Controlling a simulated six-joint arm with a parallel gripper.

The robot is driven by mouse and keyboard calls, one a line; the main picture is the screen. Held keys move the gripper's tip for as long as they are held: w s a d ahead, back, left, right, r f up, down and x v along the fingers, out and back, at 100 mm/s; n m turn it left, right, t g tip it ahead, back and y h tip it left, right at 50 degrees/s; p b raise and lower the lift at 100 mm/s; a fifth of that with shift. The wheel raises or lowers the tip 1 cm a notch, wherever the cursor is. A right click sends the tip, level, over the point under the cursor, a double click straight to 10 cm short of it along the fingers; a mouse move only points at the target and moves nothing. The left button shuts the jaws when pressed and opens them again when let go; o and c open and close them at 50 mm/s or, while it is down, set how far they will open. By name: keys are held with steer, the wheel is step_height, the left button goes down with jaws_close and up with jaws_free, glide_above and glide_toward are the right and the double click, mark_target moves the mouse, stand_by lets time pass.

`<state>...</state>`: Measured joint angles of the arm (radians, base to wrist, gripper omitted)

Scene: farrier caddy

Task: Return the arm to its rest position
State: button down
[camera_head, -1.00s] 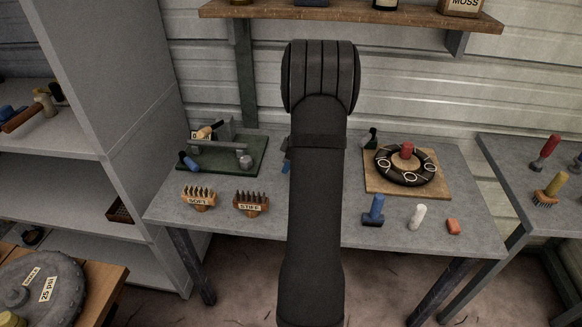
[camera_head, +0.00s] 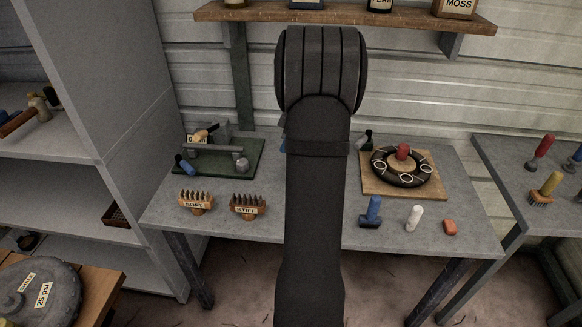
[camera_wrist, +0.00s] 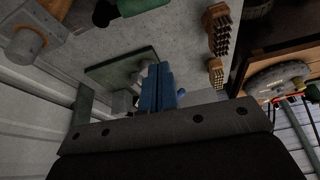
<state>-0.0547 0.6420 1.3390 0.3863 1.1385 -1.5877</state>
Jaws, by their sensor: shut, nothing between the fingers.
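My arm rises through the middle of the head view, its dark upper links standing in front of the grey workbench (camera_head: 330,232) and the corrugated wall. My gripper shows in the wrist view (camera_wrist: 160,72) as two blue fingers pressed together with nothing between them. In the head view it is mostly hidden behind my arm; only a bit of blue shows at the arm's left edge. In the wrist view the fingers stand out over the bench scene, in front of the green board (camera_wrist: 118,66). I cannot tell how far they are from it.
On the bench are the green board (camera_head: 247,168) with tools, a SOFT brush (camera_head: 195,203), a STIFF brush (camera_head: 248,206), a black ring (camera_head: 378,169) on a wooden board, a blue-handled tool (camera_head: 373,210), a white piece (camera_head: 414,217) and an orange block (camera_head: 450,227). A shelf (camera_head: 215,13) hangs above.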

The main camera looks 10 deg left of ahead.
steer(key=shift+f, duration=0.1)
steer(key=shift+d+f, duration=0.2)
steer(key=shift+f, duration=4.8)
